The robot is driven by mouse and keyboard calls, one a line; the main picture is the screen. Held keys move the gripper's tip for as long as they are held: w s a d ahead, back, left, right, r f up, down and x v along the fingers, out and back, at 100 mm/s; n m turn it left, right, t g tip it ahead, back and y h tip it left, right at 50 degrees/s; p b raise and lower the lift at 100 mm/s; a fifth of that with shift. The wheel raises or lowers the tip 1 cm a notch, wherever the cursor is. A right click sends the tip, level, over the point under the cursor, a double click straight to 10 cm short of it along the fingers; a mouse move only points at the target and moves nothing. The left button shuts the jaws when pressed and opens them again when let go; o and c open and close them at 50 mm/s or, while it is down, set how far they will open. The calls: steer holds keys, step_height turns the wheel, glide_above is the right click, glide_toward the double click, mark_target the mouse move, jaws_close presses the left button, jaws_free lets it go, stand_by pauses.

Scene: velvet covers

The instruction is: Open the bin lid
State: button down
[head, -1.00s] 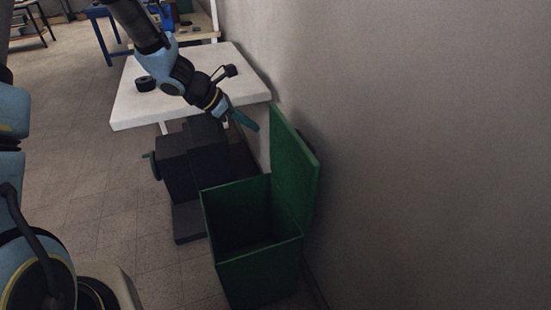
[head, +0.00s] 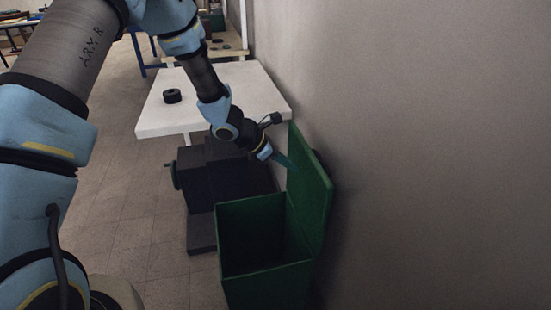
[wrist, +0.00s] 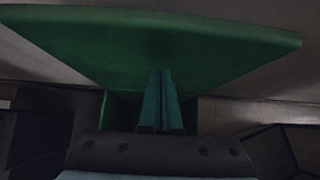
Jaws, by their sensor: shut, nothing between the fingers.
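The green bin (head: 265,285) stands against the wall, with its dark inside showing from above. Its green lid (head: 312,190) is up, standing roughly upright along the wall side. The lid also fills the upper part of the wrist view (wrist: 130,45), with part of the bin below it. My gripper (head: 290,165) is at the lid's far upper edge, on the side over the bin. Its two teal fingers (wrist: 162,95) are together with nothing between them, pointing at the lid's inner face. I cannot tell whether the fingertips touch the lid.
A white table (head: 235,95) with a black round object (head: 172,96) on it stands behind the bin. A dark boxy machine (head: 205,180) stands between the table and the bin. The grey wall (head: 430,150) is close on the right. Open floor (head: 140,200) lies to the left.

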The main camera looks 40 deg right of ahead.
steer(key=shift+s+d, duration=0.25)
steer(key=shift+d, duration=0.45)
steer(key=shift+d, duration=0.1)
